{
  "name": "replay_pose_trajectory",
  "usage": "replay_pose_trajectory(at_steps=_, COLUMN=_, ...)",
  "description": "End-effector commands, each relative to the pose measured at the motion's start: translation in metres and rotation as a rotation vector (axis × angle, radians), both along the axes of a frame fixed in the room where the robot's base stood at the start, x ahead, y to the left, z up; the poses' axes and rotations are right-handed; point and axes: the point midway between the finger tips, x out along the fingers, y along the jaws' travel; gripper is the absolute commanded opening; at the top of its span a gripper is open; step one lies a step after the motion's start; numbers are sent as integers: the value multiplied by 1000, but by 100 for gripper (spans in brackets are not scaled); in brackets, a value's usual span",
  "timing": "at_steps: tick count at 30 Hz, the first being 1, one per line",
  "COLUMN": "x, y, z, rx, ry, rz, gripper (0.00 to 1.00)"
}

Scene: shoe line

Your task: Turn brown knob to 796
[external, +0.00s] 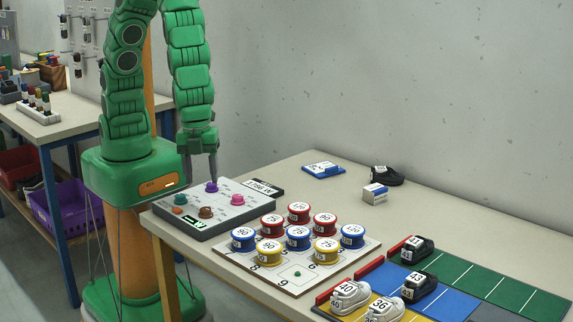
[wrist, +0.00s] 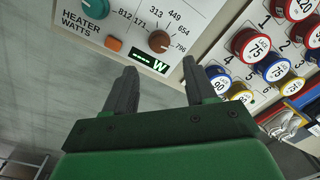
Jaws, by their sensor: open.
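The knob also shows at the panel's front in the external view (external: 206,212). A green-lit display (wrist: 152,62) ending in W lies just below it; its digits are unreadable. My gripper (wrist: 159,68) is open and empty, its fingertips apart from the knob. In the external view my gripper (external: 201,178) hangs above the panel's back.
The panel (external: 243,215) also carries a purple knob (external: 211,187), a pink knob (external: 238,199) and an orange button (wrist: 113,43). Shoes and coloured mats lie farther right.

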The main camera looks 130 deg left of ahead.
Motion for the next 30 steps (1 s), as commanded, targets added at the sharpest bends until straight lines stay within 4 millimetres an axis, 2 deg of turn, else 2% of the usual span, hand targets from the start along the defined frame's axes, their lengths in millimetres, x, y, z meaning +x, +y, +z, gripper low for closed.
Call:
replay_pose_trajectory(at_steps=17, x=0, y=-1, z=-4, rx=1, ry=4, rz=-95, gripper=56)
replay_pose_trajectory(at_steps=23, x=-1, y=0, z=-20, rx=2, ry=7, rz=-94, gripper=56)
replay_pose_trajectory(at_steps=30, x=0, y=1, z=-51, rx=2, ry=7, rz=-95, gripper=56)
